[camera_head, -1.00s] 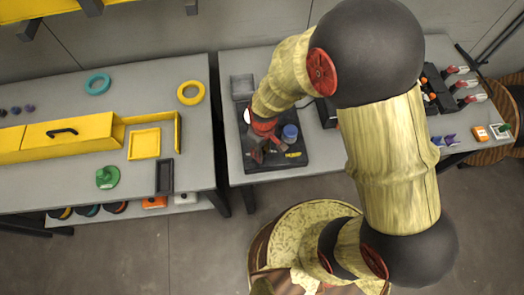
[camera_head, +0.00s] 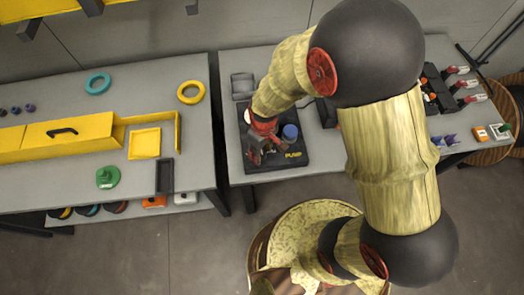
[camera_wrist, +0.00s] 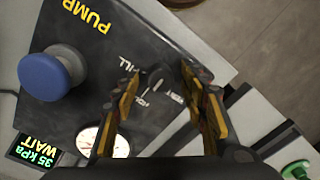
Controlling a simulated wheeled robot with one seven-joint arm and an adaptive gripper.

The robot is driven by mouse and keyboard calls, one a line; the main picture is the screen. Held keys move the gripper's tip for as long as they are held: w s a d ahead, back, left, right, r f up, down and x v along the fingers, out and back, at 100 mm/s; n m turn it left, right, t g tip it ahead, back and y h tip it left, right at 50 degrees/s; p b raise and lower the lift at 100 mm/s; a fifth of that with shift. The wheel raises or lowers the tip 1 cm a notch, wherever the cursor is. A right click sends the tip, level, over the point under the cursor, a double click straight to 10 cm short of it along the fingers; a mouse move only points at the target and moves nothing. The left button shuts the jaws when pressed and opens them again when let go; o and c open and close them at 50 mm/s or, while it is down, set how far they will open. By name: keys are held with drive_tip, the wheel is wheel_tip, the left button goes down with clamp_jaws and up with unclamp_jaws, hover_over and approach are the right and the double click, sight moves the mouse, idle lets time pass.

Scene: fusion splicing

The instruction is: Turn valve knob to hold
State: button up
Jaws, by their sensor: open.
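The small dark valve knob (camera_wrist: 154,77) stands on a black panel (camera_wrist: 75,118) in the wrist view, with the words FILL, HOLD and VENT around it. VENT is partly covered by a finger, and which word the knob points at is hard to tell. My gripper (camera_wrist: 163,84) is open, its yellow-and-black fingers on either side of the knob; contact cannot be told. In the head view my gripper (camera_head: 262,150) is over the panel (camera_head: 272,164) and hides the knob there.
A blue pump knob (camera_wrist: 45,76) stands on the panel beside the PUMP label. A round gauge (camera_wrist: 104,142) is partly behind a finger. A display (camera_wrist: 34,150) reads 35 kPa WAIT.

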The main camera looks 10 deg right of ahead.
drive_tip(key=shift+r, duration=0.1)
wheel_tip(320, 180, up, 12)
drive_tip(key=shift+d, duration=0.15)
idle(0.3)
drive_tip(key=shift+w, duration=0.1)
idle(0.4)
wheel_tip(320, 180, up, 23)
drive_tip(key=m+t, duration=0.6)
drive_tip(key=m, duration=0.2)
hover_over(263, 153)
drive_tip(key=s+d, duration=0.9)
drive_tip(key=d, duration=0.3)
drive_tip(key=shift+s+d, duration=0.1)
drive_tip(key=shift+d, duration=0.1)
